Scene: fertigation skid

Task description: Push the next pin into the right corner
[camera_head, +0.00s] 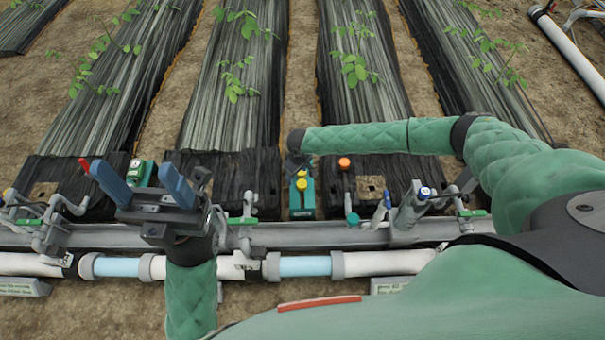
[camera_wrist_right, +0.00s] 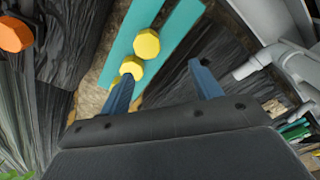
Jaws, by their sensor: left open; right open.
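Two yellow-headed pins (camera_head: 302,185) stand in a teal holder (camera_head: 302,205) between two film-covered beds. In the right wrist view the pins' heads (camera_wrist_right: 146,44) show one behind the other. My right gripper (camera_wrist_right: 162,88) is open; its left finger is beside the lower yellow head (camera_wrist_right: 132,68), and I cannot tell whether they touch. The right finger is over dark film. An orange-headed pin (camera_head: 344,163) stands in the black film (camera_head: 400,172) right of the holder; it also shows in the right wrist view (camera_wrist_right: 14,34). My left gripper (camera_head: 142,185) is open and empty at the left.
A grey rail (camera_head: 330,236) with valves and fittings runs across the front, above white and blue pipes (camera_head: 305,266). A blue-capped grey fitting (camera_head: 412,210) stands right of the orange pin. A green device (camera_head: 140,172) is behind my left gripper. Plants grow on the beds.

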